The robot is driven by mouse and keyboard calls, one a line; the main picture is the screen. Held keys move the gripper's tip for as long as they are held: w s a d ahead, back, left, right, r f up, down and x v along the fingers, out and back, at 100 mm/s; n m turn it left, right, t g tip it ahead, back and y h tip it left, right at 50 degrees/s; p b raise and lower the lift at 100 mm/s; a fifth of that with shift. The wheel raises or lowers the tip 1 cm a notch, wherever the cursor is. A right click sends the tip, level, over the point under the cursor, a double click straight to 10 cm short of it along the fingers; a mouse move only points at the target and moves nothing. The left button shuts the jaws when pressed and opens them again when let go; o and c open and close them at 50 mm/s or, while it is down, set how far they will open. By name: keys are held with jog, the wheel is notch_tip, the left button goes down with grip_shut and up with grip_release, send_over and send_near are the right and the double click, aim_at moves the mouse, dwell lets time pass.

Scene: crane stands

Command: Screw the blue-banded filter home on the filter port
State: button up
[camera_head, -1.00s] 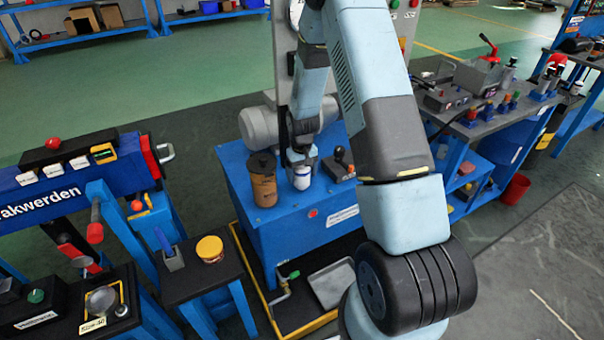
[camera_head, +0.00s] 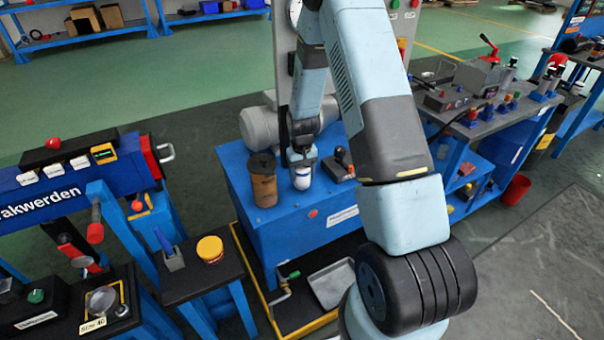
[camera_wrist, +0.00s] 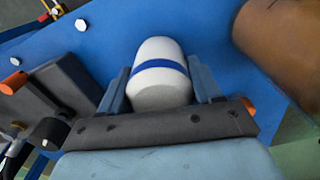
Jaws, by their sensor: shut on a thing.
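The blue-banded filter is a white rounded canister (camera_head: 302,179) with a blue stripe, on top of the blue cabinet (camera_head: 235,195). In the wrist view the filter (camera_wrist: 160,85) stands between the two fingers of my gripper (camera_wrist: 160,88), which is shut on it. In the head view my gripper (camera_head: 301,165) reaches down to the filter from above and behind. The filter port is hidden beneath the filter, so I cannot tell how far the filter is seated.
A brown canister (camera_head: 263,182) stands close left of the filter, and a black-handled device (camera_head: 340,165) close right. A grey motor (camera_head: 258,126) lies behind. A side table with a yellow-lidded tub (camera_head: 210,249) stands at front left.

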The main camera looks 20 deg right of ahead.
jog(key=m, duration=0.4)
jog(key=shift+m, duration=0.3)
jog(key=m, duration=0.4)
jog(key=shift+m, duration=0.3)
jog(key=m, duration=0.4)
jog(key=shift+f, duration=0.1)
jog(key=shift+m, duration=0.6)
